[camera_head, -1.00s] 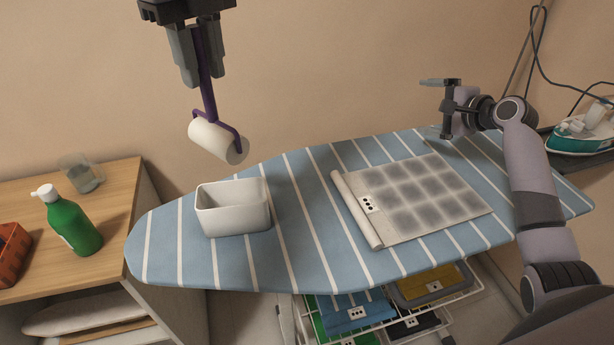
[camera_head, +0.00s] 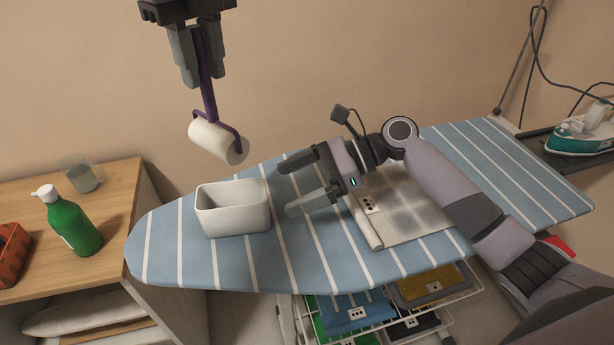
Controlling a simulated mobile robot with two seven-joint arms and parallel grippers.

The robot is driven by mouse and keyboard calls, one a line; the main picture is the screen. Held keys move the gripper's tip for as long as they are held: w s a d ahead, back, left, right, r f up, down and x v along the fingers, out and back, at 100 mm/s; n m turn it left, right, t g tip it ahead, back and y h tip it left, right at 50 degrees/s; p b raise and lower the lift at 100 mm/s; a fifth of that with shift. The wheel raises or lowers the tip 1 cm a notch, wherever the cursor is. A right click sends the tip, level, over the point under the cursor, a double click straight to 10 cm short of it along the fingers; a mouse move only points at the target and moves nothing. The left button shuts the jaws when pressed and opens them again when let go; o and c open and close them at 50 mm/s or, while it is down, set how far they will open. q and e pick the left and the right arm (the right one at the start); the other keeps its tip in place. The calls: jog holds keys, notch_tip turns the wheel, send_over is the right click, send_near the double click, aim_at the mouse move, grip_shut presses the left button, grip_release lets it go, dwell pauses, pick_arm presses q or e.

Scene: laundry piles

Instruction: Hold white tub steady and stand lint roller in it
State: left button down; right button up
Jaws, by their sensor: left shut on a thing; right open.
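The white tub (camera_head: 233,218) stands upright on the left part of the ironing board, its open top facing up. My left gripper (camera_head: 206,82) is shut on the purple handle of the lint roller (camera_head: 214,142). It holds the roller in the air above and behind the tub, handle up and white roll hanging at the bottom. My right gripper (camera_head: 286,187) is open and empty, just right of the tub, with its two fingers pointing left toward the tub's right side. A small gap shows between the fingertips and the tub.
The striped ironing board (camera_head: 170,262) has a grey quilted mat (camera_head: 415,228) partly hidden under my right arm. An iron (camera_head: 580,137) stands at far right.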

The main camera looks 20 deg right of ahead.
aim_at(235, 209)
jog(key=x, duration=1)
jog(key=shift+f, duration=0.1)
jog(key=c, duration=1.1)
jog(key=shift+o, duration=0.2)
pick_arm(q)
jog(key=n, duration=0.2)
jog(key=f+n, duration=0.1)
jog(key=n, duration=0.1)
jog(key=shift+f, duration=0.1)
jog(key=n, duration=0.2)
jog(key=f+n, duration=0.1)
jog(key=n, duration=0.3)
jog(key=shift+f, duration=0.25)
